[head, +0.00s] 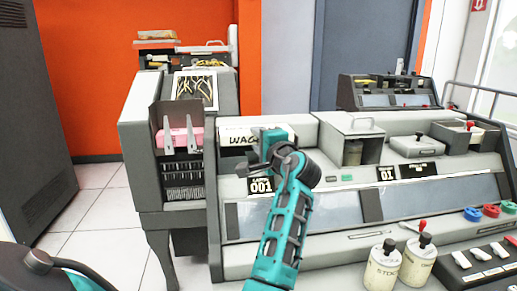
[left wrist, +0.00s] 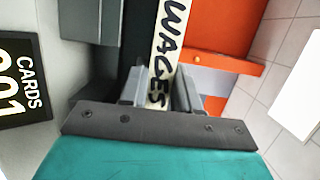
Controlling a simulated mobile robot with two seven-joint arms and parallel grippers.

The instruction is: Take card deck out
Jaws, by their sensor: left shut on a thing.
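The card deck (head: 238,137) is pale and carries the hand-lettered word "WAGES" on its edge. It is at the console's upper left, above the "CARDS 001" sign (head: 261,186); part of it is behind my gripper. My left gripper (head: 271,146) is at the deck. In the left wrist view the deck (left wrist: 170,45) runs between the two grey fingers (left wrist: 162,88), which are shut on it. I cannot tell whether the deck is clear of its holder. My right gripper is not in view.
A card machine with a pink stack (head: 180,137) stands left. White tiled floor (head: 98,205) is open further left.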

